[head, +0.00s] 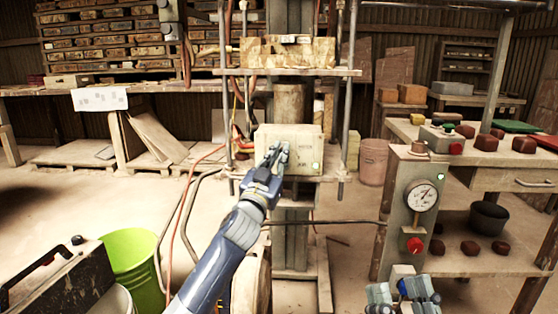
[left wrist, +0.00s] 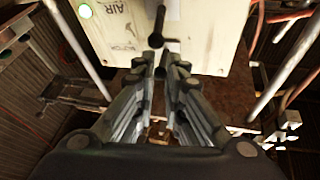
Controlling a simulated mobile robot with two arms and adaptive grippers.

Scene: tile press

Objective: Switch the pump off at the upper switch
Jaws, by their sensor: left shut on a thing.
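A cream switch box (head: 305,150) with a lit green lamp is mounted on the press in the middle of the head view. In the left wrist view the box (left wrist: 115,30) shows the letters AIR, the green lamp at its upper left and a black lever (left wrist: 160,20) on its front. My left gripper (head: 280,150) is at the box's front, its fingers (left wrist: 163,62) close together at the lever's end and shut on it. The fingers partly hide the lever. My right gripper (head: 403,292) is low at the bottom edge, away from the box; its finger opening is unclear.
A post with a pressure gauge (head: 421,195), green lamp and red button (head: 415,245) stands at the right, above my right gripper. The right bench (head: 490,157) holds dark red blocks. A green bucket (head: 135,262) stands at lower left. Cables and hoses hang beside the press.

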